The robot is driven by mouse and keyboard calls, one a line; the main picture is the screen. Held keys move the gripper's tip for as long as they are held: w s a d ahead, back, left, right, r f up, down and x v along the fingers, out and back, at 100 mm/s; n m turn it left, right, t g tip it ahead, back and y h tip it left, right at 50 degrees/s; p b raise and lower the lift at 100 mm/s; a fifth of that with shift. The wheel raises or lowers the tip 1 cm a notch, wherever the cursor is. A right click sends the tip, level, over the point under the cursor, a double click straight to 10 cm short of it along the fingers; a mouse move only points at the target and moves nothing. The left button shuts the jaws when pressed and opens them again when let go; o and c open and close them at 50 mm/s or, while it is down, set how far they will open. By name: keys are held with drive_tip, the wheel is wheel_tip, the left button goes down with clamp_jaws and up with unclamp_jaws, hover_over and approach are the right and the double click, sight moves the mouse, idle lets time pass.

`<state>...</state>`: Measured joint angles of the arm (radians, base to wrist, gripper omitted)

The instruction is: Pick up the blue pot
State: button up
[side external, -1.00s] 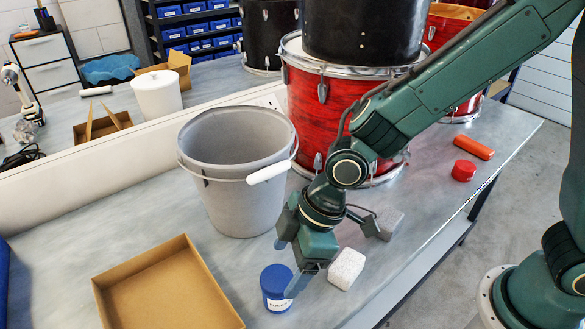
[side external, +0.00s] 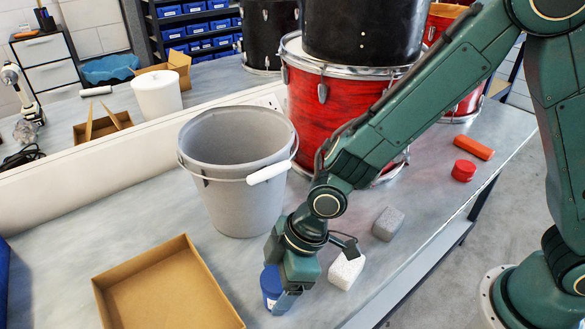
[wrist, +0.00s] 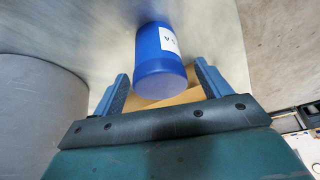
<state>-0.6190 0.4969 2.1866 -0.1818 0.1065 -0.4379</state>
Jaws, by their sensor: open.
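The blue pot (side external: 270,286) stands on the bench near its front edge, partly hidden behind my gripper in the side view. In the wrist view the blue pot (wrist: 162,62) has a white label and sits ahead of my gripper, between the lines of the two fingers. My gripper (side external: 282,300) is low over the bench at the pot. Its fingers (wrist: 160,88) are spread open in the wrist view, one on each side of the pot's lid end, with a gap visible on both sides.
An open cardboard box (side external: 160,290) lies left of the pot. A grey bucket (side external: 240,190) stands behind it. A white block (side external: 346,270) and a grey block (side external: 388,223) are to the right. A red drum (side external: 325,120) stands farther back.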

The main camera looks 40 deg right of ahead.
drive_tip(key=shift+x, duration=1)
drive_tip(key=c, duration=1.1)
